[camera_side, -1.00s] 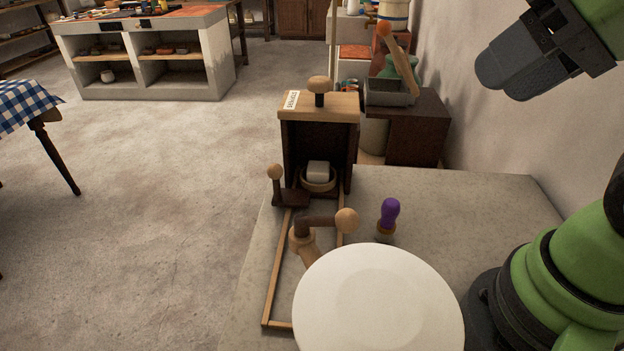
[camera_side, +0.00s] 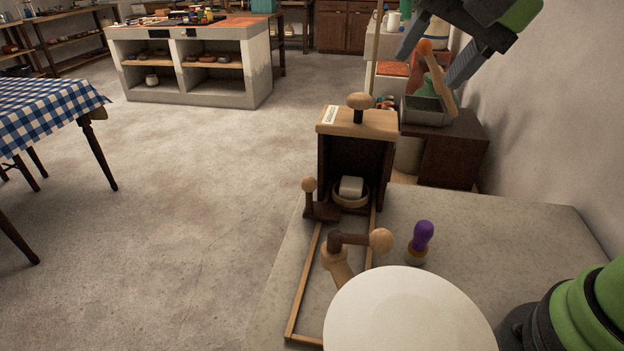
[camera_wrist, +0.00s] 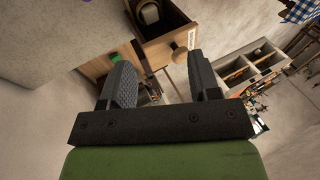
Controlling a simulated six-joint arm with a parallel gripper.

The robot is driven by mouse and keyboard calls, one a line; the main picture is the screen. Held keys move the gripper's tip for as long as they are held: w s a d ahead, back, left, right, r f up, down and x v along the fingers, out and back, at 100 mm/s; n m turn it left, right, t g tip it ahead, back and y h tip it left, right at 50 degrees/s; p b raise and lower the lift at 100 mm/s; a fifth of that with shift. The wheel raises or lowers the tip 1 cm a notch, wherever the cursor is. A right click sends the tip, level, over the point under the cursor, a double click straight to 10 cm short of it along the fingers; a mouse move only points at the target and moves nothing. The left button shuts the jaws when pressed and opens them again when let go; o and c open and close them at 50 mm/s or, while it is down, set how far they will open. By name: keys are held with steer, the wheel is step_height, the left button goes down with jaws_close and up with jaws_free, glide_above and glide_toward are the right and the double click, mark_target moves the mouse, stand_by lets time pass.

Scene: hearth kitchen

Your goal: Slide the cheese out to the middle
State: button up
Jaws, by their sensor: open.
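The cheese (camera_side: 351,187), a small white block, sits in a round wooden dish (camera_side: 351,201) inside the open front of a dark box (camera_side: 322,160). The box has a pale lid (camera_side: 357,123) with a knob. Two wooden rails (camera_side: 305,285) run from the box toward the camera, with a crank handle (camera_side: 356,239) between them. My gripper (camera_side: 430,68) is open and empty, high behind and right of the box. In the wrist view my gripper (camera_wrist: 158,58) is spread, with the box (camera_wrist: 168,22) beyond it; the round dish (camera_wrist: 149,13) shows, its contents unclear.
A knobbed lever (camera_side: 310,195) stands at the box's left. A purple-topped peg (camera_side: 422,238) stands right of the rails. The counter (camera_side: 500,235) is bare at right.

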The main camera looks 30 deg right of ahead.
steer(key=w+a+f+m+g, duration=0.2)
steer(key=w+a+f+m, duration=0.15)
steer(key=w+f, duration=0.45)
steer(key=m+h, duration=0.1)
steer(key=m, duration=0.2)
glide_toward(310, 178)
steer(key=shift+g, duration=0.3)
steer(key=f, duration=0.3)
steer(key=w+f, duration=0.1)
steer(key=f, duration=0.2)
steer(key=w+f, duration=0.1)
steer(key=f, duration=0.3)
steer(key=shift+w+a, duration=0.2)
steer(key=shift+a, duration=0.1)
steer(key=shift+c, duration=0.2)
